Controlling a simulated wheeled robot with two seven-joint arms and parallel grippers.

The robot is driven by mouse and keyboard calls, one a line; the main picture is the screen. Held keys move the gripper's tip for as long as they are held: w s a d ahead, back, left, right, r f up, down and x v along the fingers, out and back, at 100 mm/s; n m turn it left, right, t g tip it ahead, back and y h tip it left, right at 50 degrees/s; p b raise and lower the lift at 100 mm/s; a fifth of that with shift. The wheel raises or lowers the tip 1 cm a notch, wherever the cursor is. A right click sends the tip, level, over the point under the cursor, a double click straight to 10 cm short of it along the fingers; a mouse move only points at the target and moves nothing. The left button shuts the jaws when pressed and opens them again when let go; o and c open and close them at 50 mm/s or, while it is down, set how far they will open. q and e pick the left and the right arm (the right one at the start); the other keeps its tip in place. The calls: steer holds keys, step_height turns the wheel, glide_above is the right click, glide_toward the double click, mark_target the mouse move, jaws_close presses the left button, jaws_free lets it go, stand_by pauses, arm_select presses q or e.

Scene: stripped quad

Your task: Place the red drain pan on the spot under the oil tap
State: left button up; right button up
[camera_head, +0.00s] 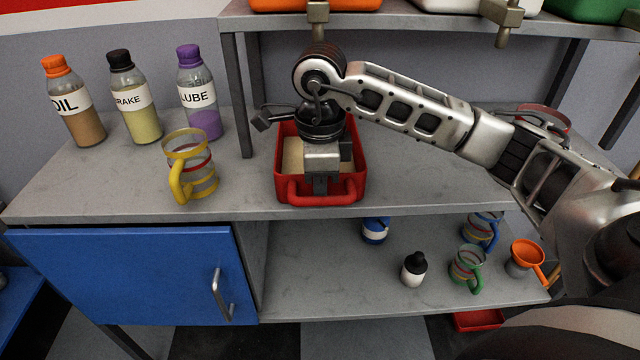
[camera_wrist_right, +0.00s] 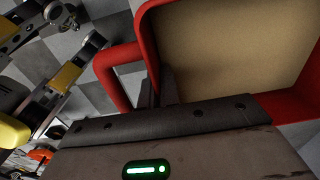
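The red drain pan (camera_head: 360,180) stands on the grey worktop, its handle toward the front edge. It also shows in the right wrist view (camera_wrist_right: 154,45), with its tan inside and its red handle (camera_wrist_right: 113,80). My right gripper (camera_head: 320,188) points down at the pan's front side; its fingers (camera_wrist_right: 158,90) are close together on the front wall beside the handle. A brass tap (camera_head: 318,14) under an orange tank (camera_head: 290,4) is above and behind the pan. The arm hides part of the pan's inside and the spot beneath is not visible. My left gripper is not in view.
Orange-capped OIL (camera_head: 72,105), BRAKE (camera_head: 135,100) and purple LUBE (camera_head: 198,95) bottles stand left, with a yellow-handled jug (camera_head: 190,165). Another tap (camera_head: 503,18) hangs at the right. Jugs, an orange funnel (camera_head: 525,255) and small bottles occupy the lower shelf.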

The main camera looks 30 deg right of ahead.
steer(key=o, duration=0.4)
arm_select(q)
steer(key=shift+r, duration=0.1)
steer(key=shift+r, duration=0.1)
arm_select(e)
steer(key=shift+r+p, duration=0.2)
steer(key=shift+p, duration=0.1)
step_height(320, 180, up, 6)
steer(key=shift+r, duration=0.7)
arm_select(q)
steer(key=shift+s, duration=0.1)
